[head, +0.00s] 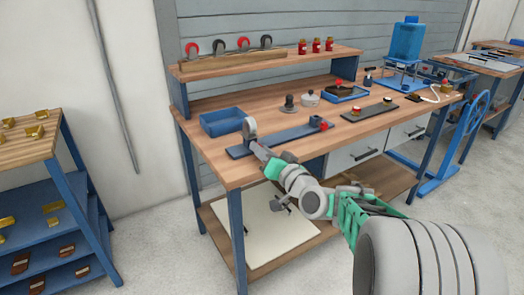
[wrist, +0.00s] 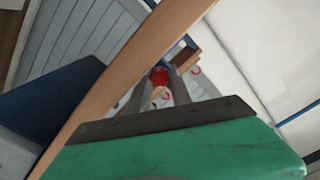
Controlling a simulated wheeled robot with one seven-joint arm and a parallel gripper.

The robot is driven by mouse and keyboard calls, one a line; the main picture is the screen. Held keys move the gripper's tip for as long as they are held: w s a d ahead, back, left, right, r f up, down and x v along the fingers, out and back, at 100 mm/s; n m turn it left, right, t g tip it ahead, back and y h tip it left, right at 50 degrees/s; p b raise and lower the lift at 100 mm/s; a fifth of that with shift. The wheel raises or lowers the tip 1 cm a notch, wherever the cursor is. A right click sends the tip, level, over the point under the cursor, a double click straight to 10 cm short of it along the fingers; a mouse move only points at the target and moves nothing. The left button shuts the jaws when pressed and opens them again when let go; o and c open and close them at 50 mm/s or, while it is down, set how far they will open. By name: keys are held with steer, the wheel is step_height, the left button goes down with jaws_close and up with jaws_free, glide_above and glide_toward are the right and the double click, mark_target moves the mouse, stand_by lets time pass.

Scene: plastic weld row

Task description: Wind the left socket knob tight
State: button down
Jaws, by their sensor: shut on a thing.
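A long blue plate (head: 282,139) lies along the bench's front edge. At its left end stands a grey rounded piece (head: 249,126), directly beyond my fingertips. My gripper (head: 258,148) reaches up to that end from the front, green hand and grey fingers. In the wrist view my gripper (wrist: 160,80) is shut on a small red knob (wrist: 158,76), which I take as the left socket knob. The fingers hide much of it, and how tight it sits cannot be told. A red knob on a blue block (head: 323,126) is at the plate's right end.
A blue tray (head: 222,122) stands just behind the plate's left end. Grey round pieces (head: 309,98) and a dark strip (head: 369,112) are farther right. A raised shelf (head: 265,66) runs along the back. Bare bench top lies between.

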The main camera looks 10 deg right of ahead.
steer(key=c, duration=1.1)
jaws_free()
steer(key=shift+c, duration=0.2)
